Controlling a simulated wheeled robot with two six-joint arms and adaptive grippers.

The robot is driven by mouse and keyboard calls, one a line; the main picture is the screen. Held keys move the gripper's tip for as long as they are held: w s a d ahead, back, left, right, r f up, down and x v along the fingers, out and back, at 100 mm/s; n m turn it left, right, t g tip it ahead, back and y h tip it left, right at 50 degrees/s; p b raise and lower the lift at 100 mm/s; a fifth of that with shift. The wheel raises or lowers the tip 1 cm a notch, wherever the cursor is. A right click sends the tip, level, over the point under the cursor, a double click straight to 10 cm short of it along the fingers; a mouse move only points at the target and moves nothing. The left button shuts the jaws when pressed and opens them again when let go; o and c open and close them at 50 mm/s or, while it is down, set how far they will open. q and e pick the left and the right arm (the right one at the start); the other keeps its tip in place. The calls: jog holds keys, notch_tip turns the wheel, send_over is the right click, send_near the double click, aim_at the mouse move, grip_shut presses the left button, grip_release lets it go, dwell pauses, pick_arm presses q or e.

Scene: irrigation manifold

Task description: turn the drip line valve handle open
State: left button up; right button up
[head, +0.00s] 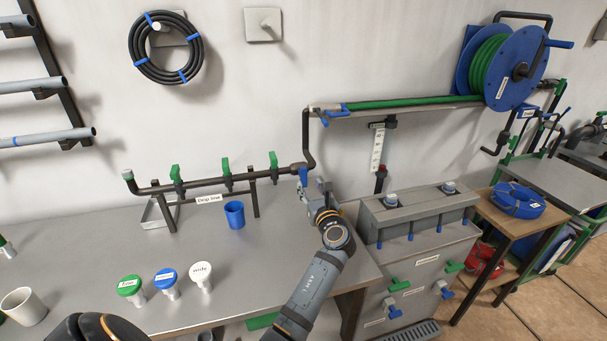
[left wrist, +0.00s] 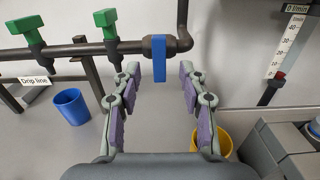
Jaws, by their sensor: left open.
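A dark pipe (head: 225,181) runs level above the bench with a "Drip line" label (head: 208,198). Near its right end a blue valve handle (head: 303,177) hangs straight down, crosswise to the pipe. In the left wrist view the blue handle (left wrist: 161,62) is centred ahead. My left gripper (head: 313,188) is open and faces the pipe. In the left wrist view its fingertips (left wrist: 160,72) appear on either side of the handle's lower end, with gaps. I cannot tell whether the handle is between them in depth. My right gripper is not in view.
Several green valves, one here (head: 227,175), stand on the pipe. A blue cup (head: 235,214) is below it, and a yellow cup (left wrist: 222,143) is near my gripper. A flow gauge (head: 377,150) hangs right. A grey box (head: 418,215) stands right of my arm.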

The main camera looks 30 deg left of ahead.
aim_at(305, 177)
pick_arm(q)
jog(key=x, duration=0.4)
jog(key=shift+w+a+f, duration=0.15)
jog(key=shift+a, duration=0.15)
jog(key=x, duration=0.2)
jog(key=shift+w+a, duration=0.3)
jog(key=shift+a, duration=0.05)
jog(key=shift+c, duration=0.7)
grip_shut()
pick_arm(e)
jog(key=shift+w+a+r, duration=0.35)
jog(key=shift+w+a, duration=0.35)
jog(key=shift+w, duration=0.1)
